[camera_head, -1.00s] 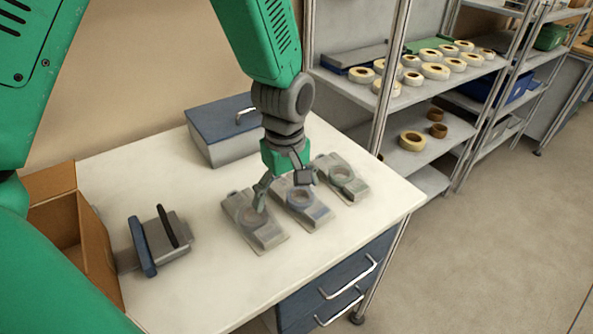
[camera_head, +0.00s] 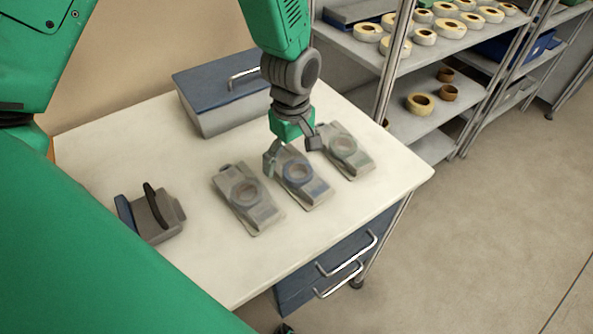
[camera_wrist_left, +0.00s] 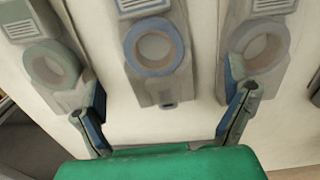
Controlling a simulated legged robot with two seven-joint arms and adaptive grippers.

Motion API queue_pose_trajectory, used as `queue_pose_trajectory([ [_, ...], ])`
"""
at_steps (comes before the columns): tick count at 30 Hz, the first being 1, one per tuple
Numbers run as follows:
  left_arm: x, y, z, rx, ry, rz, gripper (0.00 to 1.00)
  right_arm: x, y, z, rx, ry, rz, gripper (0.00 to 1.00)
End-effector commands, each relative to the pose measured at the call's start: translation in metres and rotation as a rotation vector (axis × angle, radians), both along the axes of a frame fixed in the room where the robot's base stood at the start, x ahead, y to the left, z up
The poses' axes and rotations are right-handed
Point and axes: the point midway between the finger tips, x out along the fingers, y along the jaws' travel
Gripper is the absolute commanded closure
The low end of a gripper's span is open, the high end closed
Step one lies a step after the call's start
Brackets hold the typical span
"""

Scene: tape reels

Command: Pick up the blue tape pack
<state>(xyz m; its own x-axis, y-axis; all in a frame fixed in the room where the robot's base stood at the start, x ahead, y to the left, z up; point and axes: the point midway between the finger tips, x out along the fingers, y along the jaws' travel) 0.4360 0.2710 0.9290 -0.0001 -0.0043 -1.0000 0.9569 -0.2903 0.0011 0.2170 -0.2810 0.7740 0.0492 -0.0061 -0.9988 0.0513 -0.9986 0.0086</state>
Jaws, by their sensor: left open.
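Three tape packs lie in a row on the white table. The blue tape pack (camera_head: 298,172), with a blue ring, is the middle one; it also shows in the left wrist view (camera_wrist_left: 154,47). A grey-brown pack (camera_head: 245,194) lies to its left and a greenish-grey pack (camera_head: 345,149) to its right. My left gripper (camera_head: 291,150) is open and empty above the far end of the blue pack. In the left wrist view its fingers (camera_wrist_left: 168,112) are spread, one to each side of the blue pack and apart from it. My right gripper is not in view.
A blue-lidded grey box (camera_head: 217,88) stands behind the packs. A dark grey and blue device (camera_head: 152,215) stands at the left. Metal shelves (camera_head: 440,60) with tape rolls stand beyond the table. The table's front is clear.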

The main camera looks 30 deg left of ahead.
Motion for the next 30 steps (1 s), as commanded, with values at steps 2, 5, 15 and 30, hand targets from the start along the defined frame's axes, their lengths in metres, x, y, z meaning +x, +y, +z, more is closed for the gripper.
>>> queue_pose_trajectory([
  [2,0.0,-0.003,-0.013,0.002,0.006,0.0,0.06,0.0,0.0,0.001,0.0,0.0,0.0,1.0],
  [5,0.003,-0.005,-0.028,0.004,0.005,-0.001,0.06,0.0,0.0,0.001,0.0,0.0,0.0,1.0],
  [15,0.003,-0.005,-0.044,0.004,0.001,-0.002,0.06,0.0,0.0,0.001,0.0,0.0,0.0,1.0],
  [30,0.004,-0.004,-0.045,0.004,0.003,-0.001,0.66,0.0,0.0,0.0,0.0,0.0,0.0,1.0],
])
